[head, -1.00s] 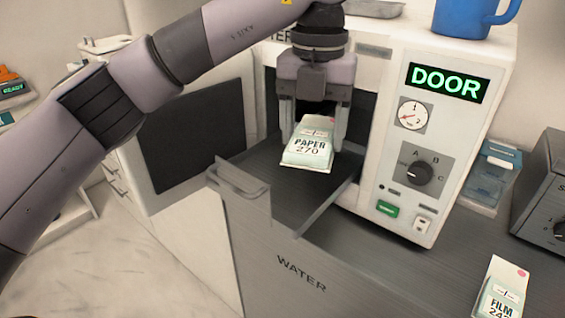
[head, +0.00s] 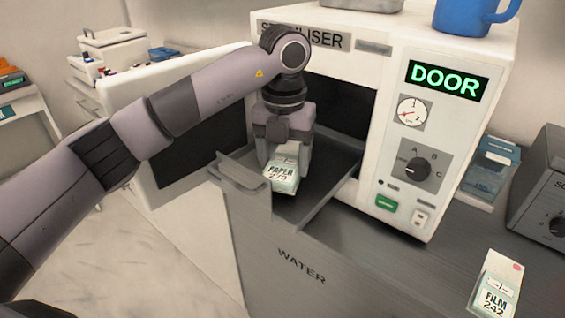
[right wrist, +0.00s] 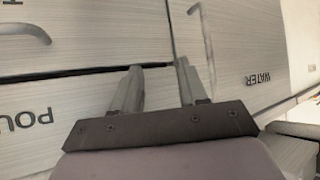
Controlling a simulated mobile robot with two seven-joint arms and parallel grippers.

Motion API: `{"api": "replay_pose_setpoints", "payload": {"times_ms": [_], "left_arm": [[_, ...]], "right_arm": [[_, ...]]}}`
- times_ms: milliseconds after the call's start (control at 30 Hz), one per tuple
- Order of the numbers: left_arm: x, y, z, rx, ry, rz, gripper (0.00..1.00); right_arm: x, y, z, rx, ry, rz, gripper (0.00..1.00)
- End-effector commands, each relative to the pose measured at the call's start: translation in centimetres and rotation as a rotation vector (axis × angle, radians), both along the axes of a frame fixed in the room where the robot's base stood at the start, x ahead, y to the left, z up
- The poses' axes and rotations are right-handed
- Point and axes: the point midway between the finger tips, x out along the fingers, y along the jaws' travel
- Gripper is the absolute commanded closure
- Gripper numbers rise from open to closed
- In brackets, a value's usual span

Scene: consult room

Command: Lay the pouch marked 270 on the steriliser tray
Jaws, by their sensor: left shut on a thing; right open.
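The pouch marked PAPER 270 (head: 282,176) is pale green and white with its label facing up. My left gripper (head: 285,155) is shut on its far end. The pouch is low over the dark steriliser tray (head: 325,172), towards the tray's left front; I cannot tell whether it touches the tray. The tray sticks out from the open steriliser (head: 450,130), whose display reads DOOR. In the right wrist view my right gripper (right wrist: 160,85) is open and empty in front of grey drawer fronts. The right gripper is not in the head view.
A second pouch marked FILM 242 (head: 496,285) lies on the grey counter at the lower right. The steriliser's door (head: 185,125) stands open at the left. A blue mug (head: 475,15) stands on top. A grey box (head: 542,190) stands at the right edge.

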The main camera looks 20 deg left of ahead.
Motion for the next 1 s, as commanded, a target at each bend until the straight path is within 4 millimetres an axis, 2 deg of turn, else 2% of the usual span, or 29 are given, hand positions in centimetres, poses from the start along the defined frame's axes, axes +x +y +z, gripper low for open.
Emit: {"api": "replay_pose_setpoints", "payload": {"times_ms": [67, 167, 567, 600, 633, 667, 1000], "left_arm": [[-0.1, 0.0, -1.2, 0.001, 0.002, -0.001, 0.62], [0.1, 0.3, -1.6, 0.0, 0.0, 0.0, 0.62], [0.2, 0.3, -2.3, 0.0, -0.001, -0.001, 0.62], [0.2, 0.3, -2.2, 0.0, -0.001, -0.001, 0.2], [0.2, 0.3, -2.1, 0.0, -0.001, -0.001, 0.1], [0.2, 0.3, -2.1, 0.0, -0.001, -0.001, 0.08], [0.2, 0.3, -1.8, 0.0, -0.001, -0.001, 0.08]], "right_arm": [[0.0, 0.0, 0.3, 0.0, 0.0, 0.0, 0.57], [0.0, 0.0, 0.8, 0.0, 0.0, 0.0, 0.57], [0.0, 0.0, 0.4, 0.0, -0.001, 0.0, 0.57], [0.0, 0.0, 0.5, 0.0, -0.001, 0.0, 0.57], [0.0, 0.0, 0.6, 0.0, -0.001, 0.0, 0.57], [0.0, 0.0, 0.6, 0.0, -0.001, 0.0, 0.57], [0.0, 0.0, 0.8, 0.0, -0.001, 0.0, 0.57]]}}
